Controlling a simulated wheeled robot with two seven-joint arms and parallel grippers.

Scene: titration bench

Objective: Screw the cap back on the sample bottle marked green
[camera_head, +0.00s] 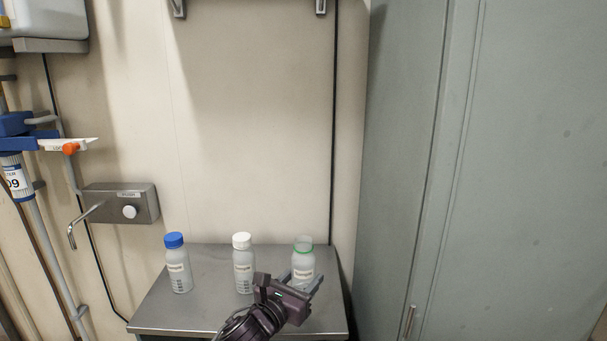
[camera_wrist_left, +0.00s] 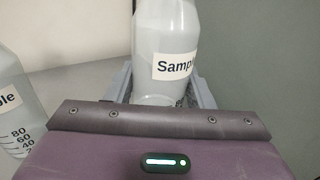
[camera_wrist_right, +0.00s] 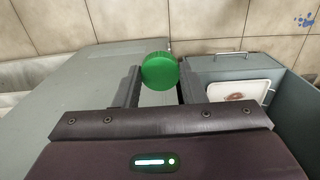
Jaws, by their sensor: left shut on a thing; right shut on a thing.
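The green-marked sample bottle (camera_head: 302,266) stands uncapped at the right of the steel table, with a green ring at its neck. My left gripper (camera_head: 304,284) is shut around its body; in the left wrist view the bottle (camera_wrist_left: 165,45) sits upright between the fingers, its top out of frame. My right gripper (camera_wrist_right: 158,90) is shut on the green cap (camera_wrist_right: 159,71), held at the fingertips. The right gripper and cap are not in the head view.
A white-capped bottle (camera_head: 243,265) and a blue-capped bottle (camera_head: 178,264) stand to the left on the steel table (camera_head: 205,308). A grey cabinet (camera_head: 490,170) rises at the right. The right wrist view shows a grey surface (camera_wrist_right: 60,100) and an open drawer-like box (camera_wrist_right: 235,73) with a white tray.

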